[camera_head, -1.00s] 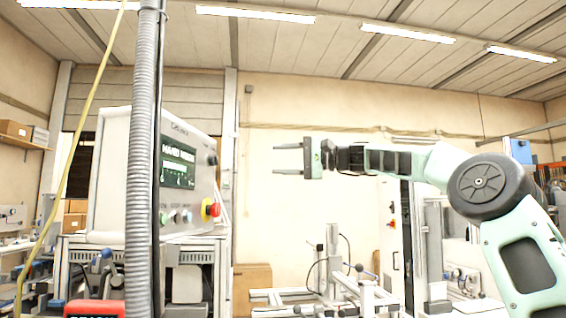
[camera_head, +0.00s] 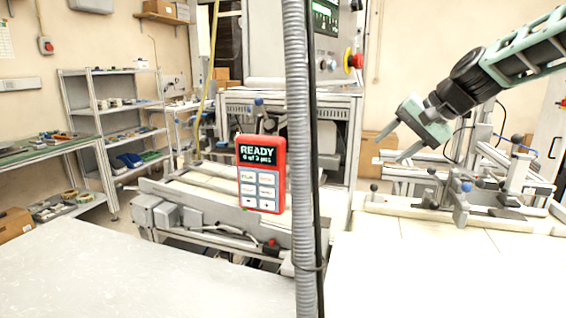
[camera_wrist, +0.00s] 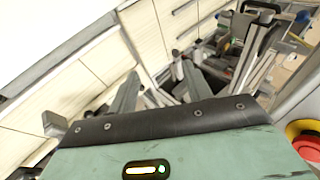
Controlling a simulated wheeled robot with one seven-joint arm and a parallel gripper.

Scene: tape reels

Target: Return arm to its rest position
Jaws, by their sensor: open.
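My gripper (camera_head: 388,148) is at the right of the head view, at the end of my green and dark arm, which comes in from the upper right. Its two fingers point down and left, spread apart with nothing between them. In the wrist view the two fingers (camera_wrist: 160,78) also stand apart and empty, above a pale panelled surface and machine parts. No task object is held.
A red handheld device (camera_head: 261,175) reading "READY" hangs near the centre, by a grey corrugated hose (camera_head: 302,150). A fixture (camera_head: 460,195) stands below and right of my gripper. A grey shelf rack (camera_head: 110,125) stands left. The white tabletop (camera_head: 120,270) in front is bare.

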